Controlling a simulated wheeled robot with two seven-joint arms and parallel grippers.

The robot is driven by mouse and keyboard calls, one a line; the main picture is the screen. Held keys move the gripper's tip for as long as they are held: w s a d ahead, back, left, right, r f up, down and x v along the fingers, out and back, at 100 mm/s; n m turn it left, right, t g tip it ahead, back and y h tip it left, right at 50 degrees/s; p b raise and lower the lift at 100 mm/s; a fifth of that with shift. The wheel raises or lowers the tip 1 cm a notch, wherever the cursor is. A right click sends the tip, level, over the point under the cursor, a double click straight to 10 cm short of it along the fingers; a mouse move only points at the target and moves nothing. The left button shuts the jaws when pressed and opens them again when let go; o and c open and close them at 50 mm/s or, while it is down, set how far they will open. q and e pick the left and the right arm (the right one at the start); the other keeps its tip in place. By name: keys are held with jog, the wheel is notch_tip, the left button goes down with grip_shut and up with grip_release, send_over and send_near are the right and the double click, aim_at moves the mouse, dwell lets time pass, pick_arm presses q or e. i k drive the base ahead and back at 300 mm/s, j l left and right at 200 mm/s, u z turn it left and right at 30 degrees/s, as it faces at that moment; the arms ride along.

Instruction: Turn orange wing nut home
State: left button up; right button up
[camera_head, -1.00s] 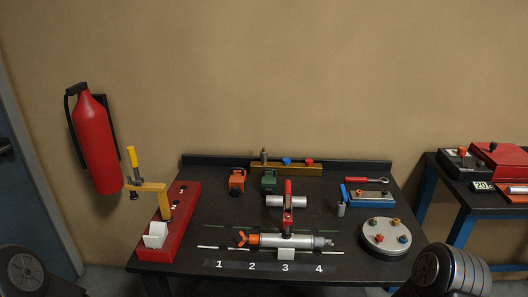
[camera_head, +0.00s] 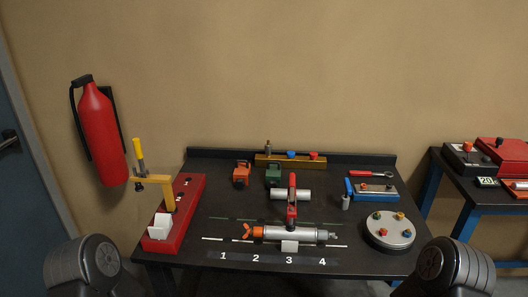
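The orange wing nut (camera_head: 247,231) is at the left end of a silver cylinder (camera_head: 291,234) that lies across the front of the dark table. An orange collar (camera_head: 258,232) is beside it on the cylinder. A red-handled clamp (camera_head: 292,196) stands over the cylinder's middle. The wing nut is small here, and I cannot tell how far it is turned. Only dark, rounded links of my arms show, in the bottom left and bottom right corners. Neither gripper is in view, and nothing of mine touches the wing nut.
A red block with a yellow-handled clamp (camera_head: 152,177) stands at the table's left. A round plate (camera_head: 388,232) with coloured knobs is at the right. Orange (camera_head: 241,174) and green (camera_head: 273,175) blocks stand behind. Table space left of the wing nut is clear.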

aim_at(249, 230)
jog(key=i+j+z, duration=0.3)
jog(key=j, duration=0.35)
jog(key=i+j+z, duration=0.15)
jog(key=j, duration=0.25)
jog(key=i+j+z, duration=0.2)
jog(key=j, duration=0.15)
jog(key=k+l+u, duration=0.55)
jog(key=k, duration=0.05)
